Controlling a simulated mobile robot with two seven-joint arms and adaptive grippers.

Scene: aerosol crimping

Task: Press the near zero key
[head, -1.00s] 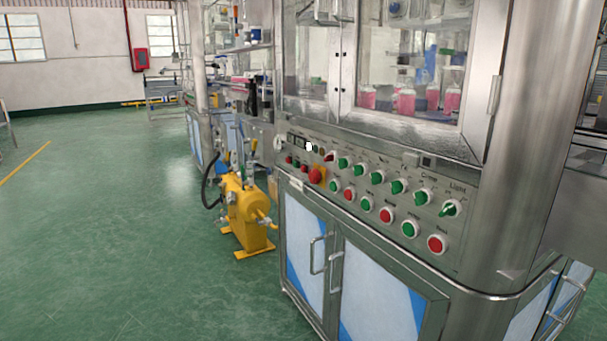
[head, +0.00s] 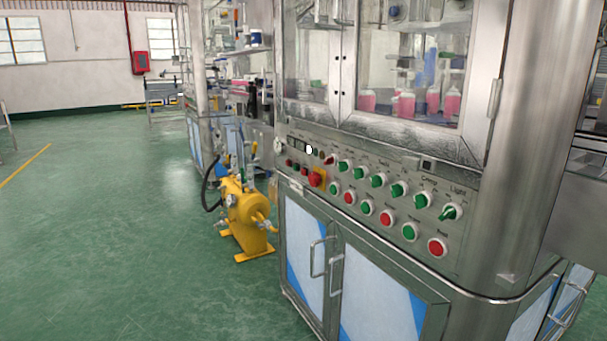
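The control panel (head: 330,208) runs across the front of the steel machine at centre right. Small buttons (head: 296,165) sit below the display. The labels are too small to read, so I cannot tell which one is the near zero key. Neither of my grippers is in view.
Steel cabinet doors with handles (head: 318,258) are below the panel. Pink bottles (head: 405,103) stand behind the glass above it. A yellow pump-like unit (head: 245,215) stands on the floor left of the machine. The green floor (head: 110,230) at left is clear.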

